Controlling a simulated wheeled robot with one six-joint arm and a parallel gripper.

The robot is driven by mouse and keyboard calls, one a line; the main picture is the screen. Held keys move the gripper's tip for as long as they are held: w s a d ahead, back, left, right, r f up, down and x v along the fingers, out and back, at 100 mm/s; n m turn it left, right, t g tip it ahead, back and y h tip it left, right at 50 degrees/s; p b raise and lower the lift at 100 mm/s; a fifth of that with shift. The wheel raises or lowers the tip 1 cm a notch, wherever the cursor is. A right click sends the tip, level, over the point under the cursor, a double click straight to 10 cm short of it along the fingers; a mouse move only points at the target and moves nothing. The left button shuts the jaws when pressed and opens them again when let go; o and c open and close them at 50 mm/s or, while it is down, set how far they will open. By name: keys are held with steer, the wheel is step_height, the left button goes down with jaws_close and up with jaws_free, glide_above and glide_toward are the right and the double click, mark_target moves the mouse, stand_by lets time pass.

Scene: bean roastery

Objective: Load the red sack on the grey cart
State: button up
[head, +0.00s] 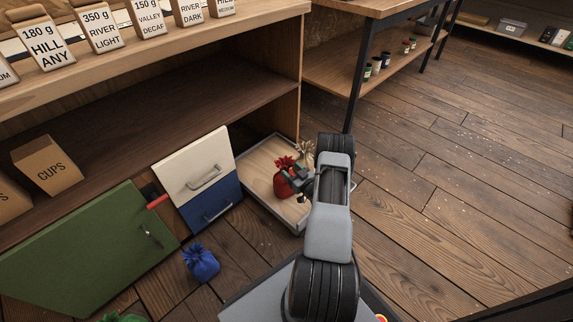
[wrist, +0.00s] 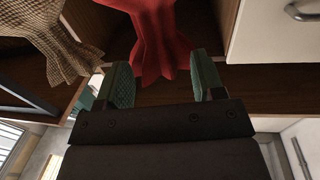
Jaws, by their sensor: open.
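The red sack (head: 284,184) stands on the wooden bed of the low grey-rimmed cart (head: 261,164) in the head view. My gripper (head: 296,180) is beside the sack and partly covers it. In the wrist view the gripper (wrist: 162,80) is open, and the ruffled top of the red sack (wrist: 157,45) lies between and just beyond the fingertips. I cannot tell whether the fingers touch it. My arm hides the right part of the cart.
A beige sack (head: 306,150) is close behind the red one; it also shows in the wrist view (wrist: 45,40). A blue sack (head: 201,262) and a green sack (head: 124,317) are on the floor. An open-shelved counter (head: 200,105) stands left; floor at right is clear.

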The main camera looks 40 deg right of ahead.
steer(key=s+p, duration=0.2)
steer(key=s, duration=0.5)
steer(key=w+r+n+g+h, duration=0.1)
steer(key=w+r+g, duration=0.3)
steer(key=w+r, duration=0.45)
steer(key=a+r+g+h, duration=0.35)
steer(key=a+r, duration=0.35)
steer(key=r, duration=0.4)
steer(key=s+a+r+g+y, duration=0.1)
steer(key=s+a+r+g, duration=0.3)
steer(key=s+a, duration=0.6)
steer(key=s+a+r+m+g+y, duration=0.1)
steer(key=s+a+r+g, duration=0.3)
steer(key=s+a+r, duration=0.4)
steer(key=s+a+y, duration=0.1)
steer(key=s+a, duration=0.1)
steer(key=s, duration=0.2)
steer(key=shift+a+m, duration=0.15)
steer(key=shift+m, duration=0.15)
steer(key=shift+r+y, duration=0.1)
steer(key=shift+y, duration=0.15)
